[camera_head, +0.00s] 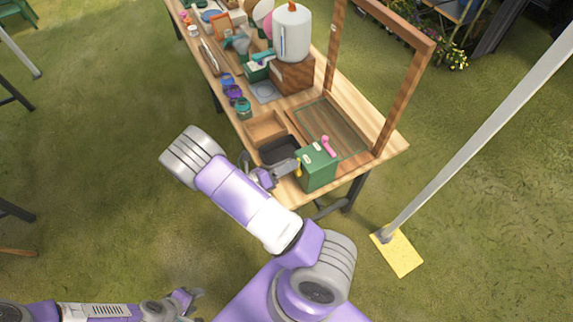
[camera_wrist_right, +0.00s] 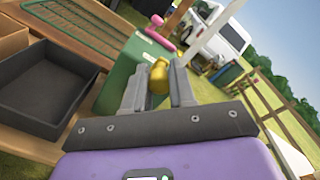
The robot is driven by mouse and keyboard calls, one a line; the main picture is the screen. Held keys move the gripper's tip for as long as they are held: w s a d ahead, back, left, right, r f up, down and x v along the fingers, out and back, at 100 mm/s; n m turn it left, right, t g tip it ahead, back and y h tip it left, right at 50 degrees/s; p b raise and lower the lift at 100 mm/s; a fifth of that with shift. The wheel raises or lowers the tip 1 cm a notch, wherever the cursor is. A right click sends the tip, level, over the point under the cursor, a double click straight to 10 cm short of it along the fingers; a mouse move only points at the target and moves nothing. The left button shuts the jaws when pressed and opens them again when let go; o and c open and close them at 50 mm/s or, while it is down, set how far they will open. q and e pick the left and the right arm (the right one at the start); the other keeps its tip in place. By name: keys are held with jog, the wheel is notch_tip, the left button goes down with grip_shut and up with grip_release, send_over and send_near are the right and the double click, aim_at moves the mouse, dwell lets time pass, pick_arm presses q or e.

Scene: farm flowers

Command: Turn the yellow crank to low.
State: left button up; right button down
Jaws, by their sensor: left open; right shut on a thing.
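The yellow crank (camera_head: 298,169) is on the left side of a green box (camera_head: 319,168) at the near end of the wooden table. My right gripper (camera_head: 292,166) is at the crank. In the right wrist view, the crank's rounded yellow end (camera_wrist_right: 158,77) sits between the two grey fingers of my right gripper (camera_wrist_right: 160,88), which is shut on it. The green box (camera_wrist_right: 128,75) is just behind it; any setting marks for the crank are not readable. My left gripper (camera_head: 188,298) is open and empty, low at the lower left, away from the table.
A pink handle (camera_head: 327,146) stands on the green box. Beside the box are a black tray (camera_head: 278,150) and a wooden tray (camera_head: 265,129). A wooden frame (camera_head: 398,95) rises at the table's right edge. A white dispenser (camera_head: 292,34) and several small pots stand farther back.

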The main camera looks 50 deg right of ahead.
jog(key=c, duration=0.9)
grip_release()
jog(key=shift+c, duration=0.2)
jog(key=v, duration=0.7)
jog(key=shift+a, duration=0.3)
jog(key=shift+w, duration=0.1)
